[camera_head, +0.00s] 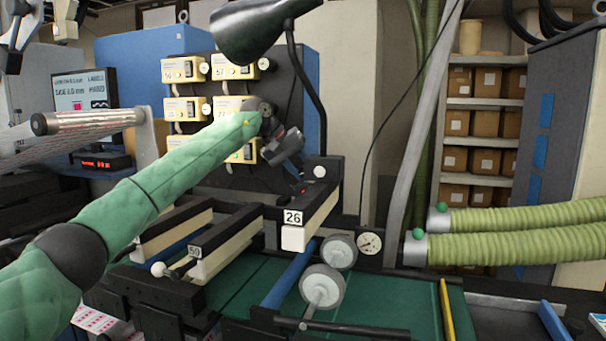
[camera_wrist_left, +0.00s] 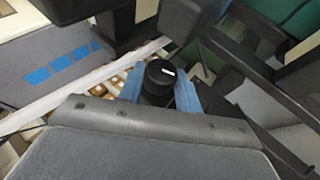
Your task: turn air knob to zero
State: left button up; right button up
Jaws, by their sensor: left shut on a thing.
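A round black knob (camera_wrist_left: 161,74) with a short white mark on its top shows in the left wrist view. It sits between the two blue fingers of my left gripper (camera_wrist_left: 160,90), which are shut on its sides. In the head view my green left arm reaches in from the left, and the left gripper (camera_head: 297,178) points down at the machine behind the beam labelled 26 (camera_head: 310,218). The knob cannot be made out there. My right gripper is in neither view.
A black lamp (camera_head: 262,30) hangs above my left wrist. Numbered yellow-white boxes (camera_head: 182,70) stand behind the arm. Rollers (camera_head: 322,288) and a dial gauge (camera_head: 369,243) are in front. Green hoses (camera_head: 520,220) lie at the right, before shelves of brown boxes (camera_head: 485,123).

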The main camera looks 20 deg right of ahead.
pick_arm(q)
jog(key=shift+r, duration=0.1)
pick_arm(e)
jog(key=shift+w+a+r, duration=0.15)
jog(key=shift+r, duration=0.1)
pick_arm(q)
jog(key=o, duration=1)
jog(key=shift+a, duration=0.1)
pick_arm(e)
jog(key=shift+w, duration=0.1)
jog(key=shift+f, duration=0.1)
